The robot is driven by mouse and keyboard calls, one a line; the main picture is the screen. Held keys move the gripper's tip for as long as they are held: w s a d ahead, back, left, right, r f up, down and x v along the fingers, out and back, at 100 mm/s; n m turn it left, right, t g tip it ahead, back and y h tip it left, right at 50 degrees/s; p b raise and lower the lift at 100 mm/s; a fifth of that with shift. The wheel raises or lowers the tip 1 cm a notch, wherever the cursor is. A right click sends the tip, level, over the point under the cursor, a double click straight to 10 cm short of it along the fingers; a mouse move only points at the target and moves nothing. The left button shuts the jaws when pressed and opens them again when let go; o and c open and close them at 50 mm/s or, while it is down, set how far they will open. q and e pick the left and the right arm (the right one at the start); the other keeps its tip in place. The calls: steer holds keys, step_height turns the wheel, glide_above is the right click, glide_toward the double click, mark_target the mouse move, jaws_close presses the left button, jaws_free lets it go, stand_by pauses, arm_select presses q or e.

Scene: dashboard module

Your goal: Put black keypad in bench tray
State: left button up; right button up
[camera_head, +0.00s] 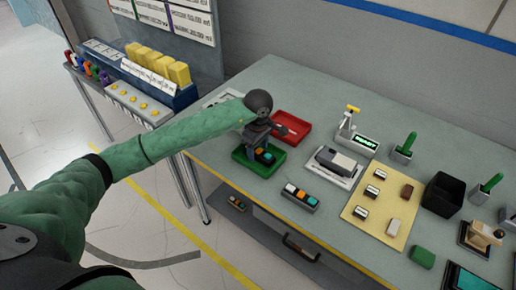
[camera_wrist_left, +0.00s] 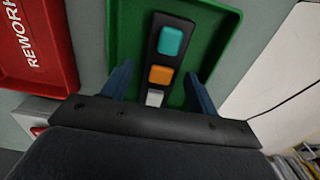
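A black keypad (camera_wrist_left: 163,50) with teal, orange and white buttons lies in the green tray (camera_wrist_left: 213,30), seen in the left wrist view. In the head view the keypad (camera_head: 265,156) and green tray (camera_head: 274,168) show below my left gripper (camera_head: 254,143). In the left wrist view the left gripper's (camera_wrist_left: 158,85) two blue fingers stand apart on either side of the keypad, with gaps to it. Its white-button end is partly hidden by the gripper body. My right gripper is not in view. No label reading "bench" is legible.
A red tray (camera_head: 296,124) marked REWORK adjoins behind the green one. Another dark keypad (camera_head: 300,197) lies on the table to the right. A white scale-like device (camera_head: 338,162), a yellow mat (camera_head: 396,220) and a black bin (camera_head: 443,192) stand further right.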

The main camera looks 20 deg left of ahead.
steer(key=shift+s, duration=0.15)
arm_select(q)
steer(key=shift+r, duration=0.45)
steer(key=shift+r+b, duration=0.45)
steer(key=shift+r, duration=0.15)
step_height(320, 180, up, 10)
steer(key=b, duration=0.4)
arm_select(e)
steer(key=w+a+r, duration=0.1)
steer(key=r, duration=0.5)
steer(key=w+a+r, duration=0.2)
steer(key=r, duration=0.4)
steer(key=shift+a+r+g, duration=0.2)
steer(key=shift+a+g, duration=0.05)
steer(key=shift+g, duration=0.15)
